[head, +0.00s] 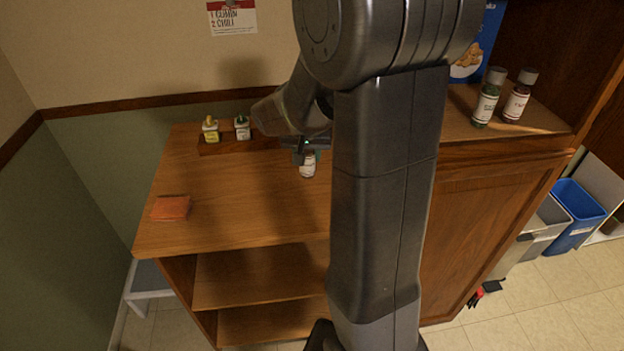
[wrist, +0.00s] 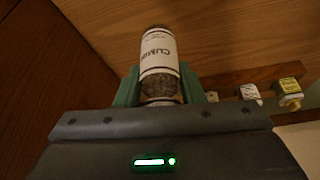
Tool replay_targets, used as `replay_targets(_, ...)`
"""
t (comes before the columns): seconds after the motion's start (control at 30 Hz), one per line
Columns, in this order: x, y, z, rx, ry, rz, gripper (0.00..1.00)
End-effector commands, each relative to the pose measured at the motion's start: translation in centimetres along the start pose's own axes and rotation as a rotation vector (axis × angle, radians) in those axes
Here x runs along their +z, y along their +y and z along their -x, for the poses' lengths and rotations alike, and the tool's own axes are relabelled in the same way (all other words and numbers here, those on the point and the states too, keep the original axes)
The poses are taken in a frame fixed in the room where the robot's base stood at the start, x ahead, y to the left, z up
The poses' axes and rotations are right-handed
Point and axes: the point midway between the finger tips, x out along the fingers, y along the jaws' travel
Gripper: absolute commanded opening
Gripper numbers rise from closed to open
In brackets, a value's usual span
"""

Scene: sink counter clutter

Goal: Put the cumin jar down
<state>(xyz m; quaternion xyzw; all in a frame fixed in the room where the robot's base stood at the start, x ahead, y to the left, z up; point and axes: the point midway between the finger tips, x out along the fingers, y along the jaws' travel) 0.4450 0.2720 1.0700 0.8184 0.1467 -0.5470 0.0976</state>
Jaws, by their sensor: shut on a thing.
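The cumin jar (wrist: 159,55) has a white label reading "CUMIN" and dark contents. It also shows in the head view (head: 307,168), just below my gripper (head: 306,150). In the wrist view my gripper (wrist: 160,90) has a green finger on each side of the jar and is shut on it. The jar is over or on the wooden counter top (head: 230,210); I cannot tell whether its base touches the wood. My arm hides the counter just right of the jar in the head view.
Two small bottles (head: 211,130) (head: 242,127) stand on a wooden rack (head: 215,148) at the back. An orange-red square (head: 171,207) lies at the left front. Two spice jars (head: 488,97) (head: 519,95) and a blue box (head: 480,45) stand at the right. The counter's middle left is clear.

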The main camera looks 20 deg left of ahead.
Motion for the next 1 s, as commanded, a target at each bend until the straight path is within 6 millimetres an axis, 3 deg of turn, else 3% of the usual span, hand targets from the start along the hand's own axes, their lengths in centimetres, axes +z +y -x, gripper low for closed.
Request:
replay_targets(0.1, 1.0, 0.1, -2.2, 0.003, -0.005, 0.001, 0.11)
replay_targets(0.5, 2.8, 0.1, -6.6, 0.002, -0.003, 0.001, 0.11)
replay_targets(0.97, 3.1, 0.0, -7.5, -0.001, 0.000, -0.001, 0.11)
replay_targets(1.0, 3.1, 0.0, -7.5, -0.001, 0.000, -0.001, 0.37)
